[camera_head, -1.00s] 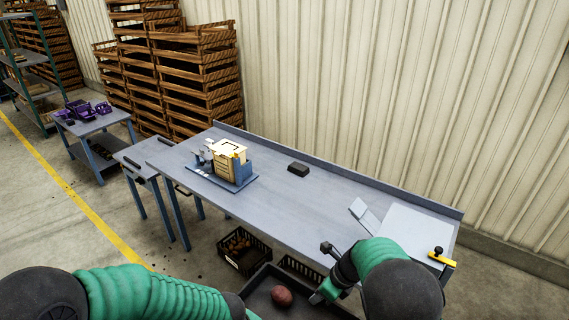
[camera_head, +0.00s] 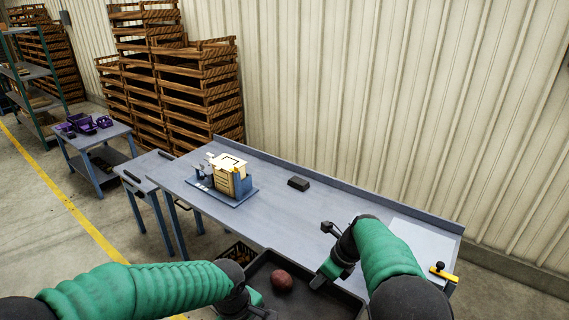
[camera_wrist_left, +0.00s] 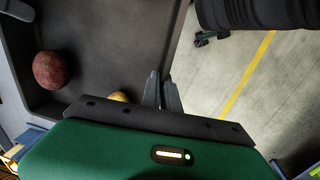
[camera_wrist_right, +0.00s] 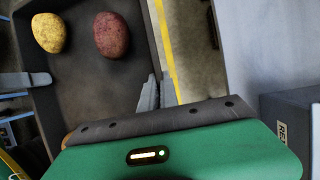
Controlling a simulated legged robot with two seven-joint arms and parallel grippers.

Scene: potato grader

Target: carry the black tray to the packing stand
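The black tray (camera_head: 262,262) is low in front of me, at the near edge of the long bench. A red potato (camera_head: 281,279) lies in it, and a yellow potato (camera_wrist_right: 48,33) shows in the right wrist view. My left gripper (camera_wrist_left: 163,92) has its fingers close together on either side of one tray wall. My right gripper (camera_wrist_right: 158,92) is closed on the opposite wall in the same way. A small grey stand (camera_head: 152,163) with two dark strips is at the bench's left end; I cannot tell if it is the packing stand.
The long grey bench (camera_head: 270,205) carries a yellow-and-blue device (camera_head: 232,180), a black block (camera_head: 298,183) and a pale board (camera_head: 420,238). A side table (camera_head: 95,140) holds purple bins. Wooden crates (camera_head: 200,95) are stacked behind. The floor at left is open.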

